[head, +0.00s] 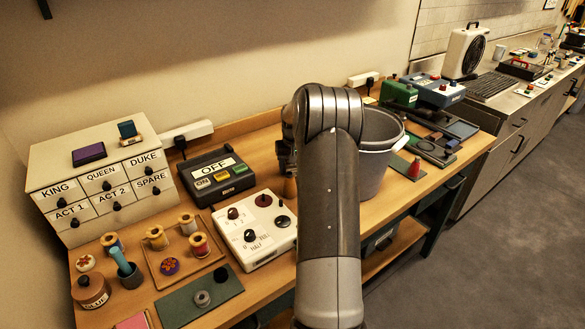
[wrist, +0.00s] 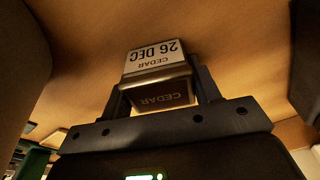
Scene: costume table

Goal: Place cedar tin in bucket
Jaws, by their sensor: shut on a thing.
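The cedar tin (wrist: 160,94) is a small box with a dark face reading CEDAR and a white label reading CEDAR, 26 DEC. My gripper (wrist: 158,82) is shut on it in the wrist view, one dark finger at each side. The bucket (head: 376,180) is a grey, open-topped pail with a pale rim, standing on the wooden table right of my arm in the head view. My arm covers part of its left side. In the head view my gripper is mostly hidden behind my arm, left of the bucket, and the tin cannot be made out there.
Left of my arm are a white panel with knobs (head: 255,228), a dark OFF switch box (head: 215,174) and a labelled drawer cabinet (head: 104,180). A tray with spools (head: 178,282) is at the front left. A red cone (head: 414,169) stands right of the bucket.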

